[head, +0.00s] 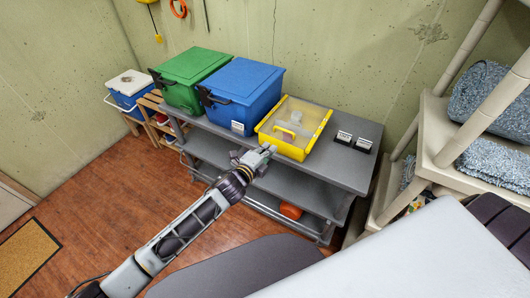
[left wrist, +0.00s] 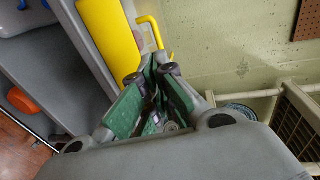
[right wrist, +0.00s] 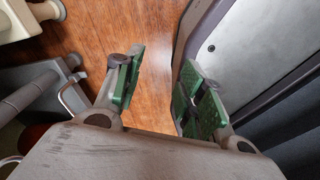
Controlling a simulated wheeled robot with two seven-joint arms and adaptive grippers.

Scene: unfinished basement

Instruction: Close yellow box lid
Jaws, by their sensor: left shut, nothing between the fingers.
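The yellow box (head: 262,134) sits on the grey shelf unit's top, right of the blue bin. In the left wrist view the yellow box (left wrist: 110,38) and a thin yellow bar (left wrist: 152,30) show just beyond the fingers (left wrist: 158,76). My right gripper (right wrist: 160,70) is open and empty above the wooden floor, outside the head view.
A blue bin (head: 245,88) and a green bin (head: 190,72) stand left of the box. An orange item (head: 291,211) sits on a lower shelf. A beige rack (head: 440,150) stands at the right.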

